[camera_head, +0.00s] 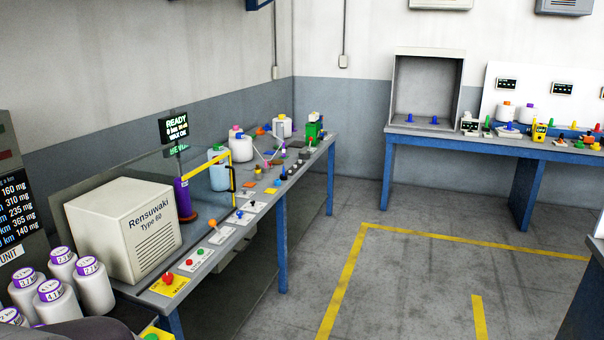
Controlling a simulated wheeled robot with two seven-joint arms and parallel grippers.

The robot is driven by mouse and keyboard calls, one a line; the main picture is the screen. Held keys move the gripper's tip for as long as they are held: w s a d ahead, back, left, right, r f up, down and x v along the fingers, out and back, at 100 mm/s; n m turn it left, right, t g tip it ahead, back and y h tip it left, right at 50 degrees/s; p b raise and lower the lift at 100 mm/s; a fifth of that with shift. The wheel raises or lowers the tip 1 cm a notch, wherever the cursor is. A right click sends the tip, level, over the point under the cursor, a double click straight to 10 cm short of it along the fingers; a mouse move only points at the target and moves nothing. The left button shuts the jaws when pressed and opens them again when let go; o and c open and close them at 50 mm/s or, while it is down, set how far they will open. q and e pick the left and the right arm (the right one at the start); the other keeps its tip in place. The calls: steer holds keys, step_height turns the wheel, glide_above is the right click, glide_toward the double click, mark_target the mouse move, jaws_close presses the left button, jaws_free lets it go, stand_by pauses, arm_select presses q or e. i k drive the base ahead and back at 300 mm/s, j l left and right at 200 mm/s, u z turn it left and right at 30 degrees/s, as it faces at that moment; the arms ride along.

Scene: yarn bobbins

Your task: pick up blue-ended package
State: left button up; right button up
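A pale bobbin with a light-blue top (217,170) stands behind the yellow frame on the left bench, partly hidden by it. Several white bobbins with purple ends and printed labels (95,288) stand at the lower left. I cannot tell for certain which package is the blue-ended one. Neither of my grippers is in view.
A white Rensuwaki machine (125,230) sits on the left bench (222,248), beside buttons and small parts. A second blue-legged bench (470,142) along the back wall holds a grey booth (427,88) and more bobbins. The grey floor (400,285) between is clear, with yellow lines.

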mark_target(242, 149)
steer(key=i, duration=3.35)
